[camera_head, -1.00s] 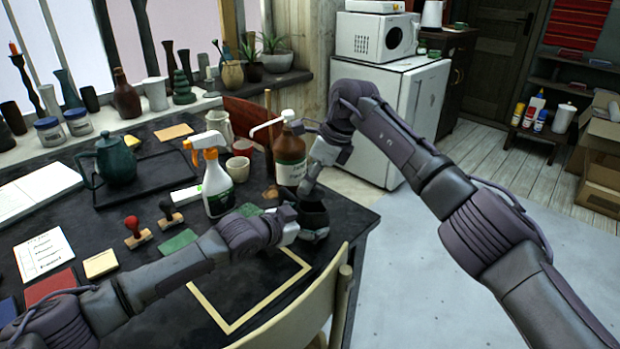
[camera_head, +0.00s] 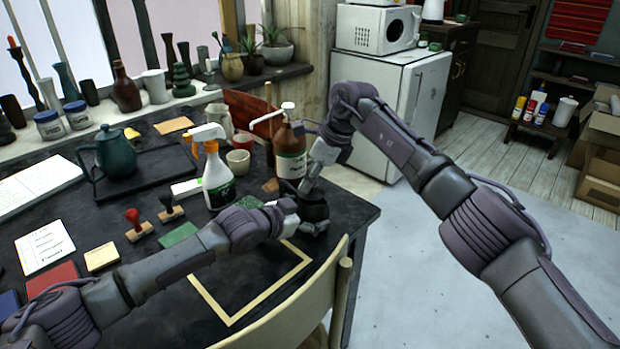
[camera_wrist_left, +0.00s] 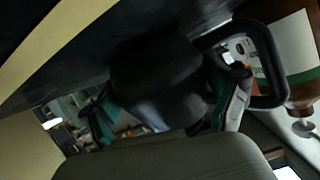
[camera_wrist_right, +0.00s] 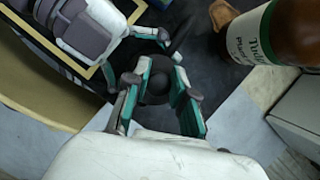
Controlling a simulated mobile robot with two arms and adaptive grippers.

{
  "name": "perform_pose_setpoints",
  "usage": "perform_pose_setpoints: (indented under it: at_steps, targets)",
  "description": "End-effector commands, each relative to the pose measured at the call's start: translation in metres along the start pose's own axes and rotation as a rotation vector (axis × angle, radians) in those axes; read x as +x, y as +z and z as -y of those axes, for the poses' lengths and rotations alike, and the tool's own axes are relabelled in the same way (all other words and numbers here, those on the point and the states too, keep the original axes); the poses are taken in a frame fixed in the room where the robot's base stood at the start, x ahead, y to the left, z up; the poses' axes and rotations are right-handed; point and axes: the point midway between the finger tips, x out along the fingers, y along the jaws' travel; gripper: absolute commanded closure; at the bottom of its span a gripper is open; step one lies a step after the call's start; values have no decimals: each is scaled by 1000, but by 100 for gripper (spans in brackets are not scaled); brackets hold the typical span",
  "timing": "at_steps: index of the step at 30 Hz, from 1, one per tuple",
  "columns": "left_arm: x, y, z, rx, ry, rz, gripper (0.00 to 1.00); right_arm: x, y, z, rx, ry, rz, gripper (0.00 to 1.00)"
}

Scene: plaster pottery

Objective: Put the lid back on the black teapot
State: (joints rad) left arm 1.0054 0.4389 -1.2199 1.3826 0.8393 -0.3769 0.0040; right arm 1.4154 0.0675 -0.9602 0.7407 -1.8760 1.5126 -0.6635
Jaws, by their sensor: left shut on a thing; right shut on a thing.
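The black teapot (camera_head: 313,224) is at the near right corner of the dark table, partly hidden by both grippers. My left gripper (camera_head: 293,217) is shut on its body from the left. In the left wrist view the dark teapot body (camera_wrist_left: 160,75) lies between the fingers, its loop handle to the right. My right gripper (camera_head: 312,192) comes from above and is shut on the round black lid (camera_wrist_right: 155,86). The lid is directly over the pot; whether it is seated or slightly above the rim cannot be told.
A brown pump bottle (camera_head: 290,150) stands close behind the teapot. A white spray bottle (camera_head: 217,180) and a pale cup (camera_head: 238,163) are to the left. A chair (camera_head: 300,295) is at the near edge. A green teapot (camera_head: 115,153) stands on a black tray farther left.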

Motion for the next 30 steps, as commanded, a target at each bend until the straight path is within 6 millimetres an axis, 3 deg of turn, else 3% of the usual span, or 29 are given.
perform_pose_setpoints:
  at_steps: [21, 22, 27, 30]
  targets:
    - [0, 1, 0, -1, 0, 1, 75, 13, -6, 0, 0, 1, -1, 100]
    - [0, 1, 0, -1, 0, 1, 75, 13, -6, 0, 1, 1, -1, 72]
    - [0, 0, 0, -1, 0, 1, 75, 13, -6, 0, 1, 1, -1, 46]
    - [0, 0, 0, -1, 0, 1, 75, 13, -6, 0, 1, 1, -1, 46]
